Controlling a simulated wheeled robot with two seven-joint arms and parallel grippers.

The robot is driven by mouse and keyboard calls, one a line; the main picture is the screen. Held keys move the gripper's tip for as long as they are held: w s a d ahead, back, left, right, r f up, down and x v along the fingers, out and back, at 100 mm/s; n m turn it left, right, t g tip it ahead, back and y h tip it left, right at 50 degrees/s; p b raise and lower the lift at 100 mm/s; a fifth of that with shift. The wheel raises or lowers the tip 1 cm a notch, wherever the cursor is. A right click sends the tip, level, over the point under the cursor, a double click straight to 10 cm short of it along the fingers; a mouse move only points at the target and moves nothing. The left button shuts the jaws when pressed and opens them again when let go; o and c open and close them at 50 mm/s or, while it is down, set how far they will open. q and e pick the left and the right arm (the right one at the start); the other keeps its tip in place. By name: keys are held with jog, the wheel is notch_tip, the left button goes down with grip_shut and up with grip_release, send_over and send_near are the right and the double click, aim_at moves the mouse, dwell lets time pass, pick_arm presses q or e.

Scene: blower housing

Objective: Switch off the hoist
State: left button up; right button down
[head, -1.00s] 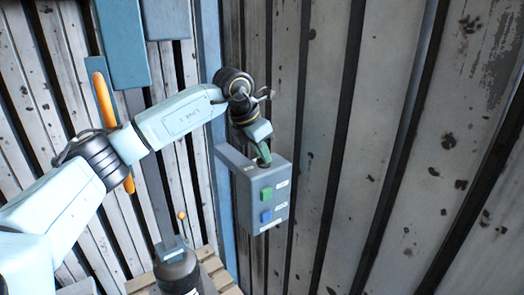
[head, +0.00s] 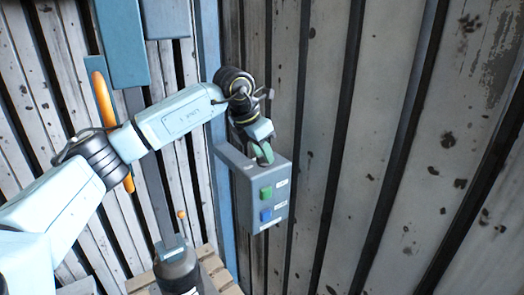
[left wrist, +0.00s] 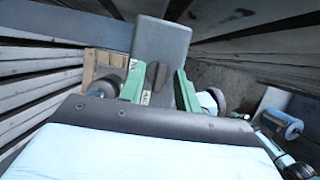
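The hoist's grey control box (head: 246,196) hangs on a bracket by the wall in the head view. My left gripper (head: 265,159) reaches down to the top of the box; one green finger shows there. In the left wrist view, the two green fingers (left wrist: 158,88) stand apart, with the grey box (left wrist: 161,38) beyond and between them. A dark oval part (left wrist: 153,75) on the box lies between the fingers; I cannot tell whether they touch it. My right gripper is not in view.
Corrugated metal walls (head: 390,150) stand behind and to the right of the box. A blue post (head: 213,150) is just left of it. A dark cylindrical object (head: 177,270) stands by a wooden pallet (head: 215,268) below. An orange bar (head: 103,98) is behind my left arm.

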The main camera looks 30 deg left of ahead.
pick_arm(q)
jog(key=v, duration=1.3)
jog(key=shift+s+r, duration=0.15)
jog(key=shift+s, duration=0.05)
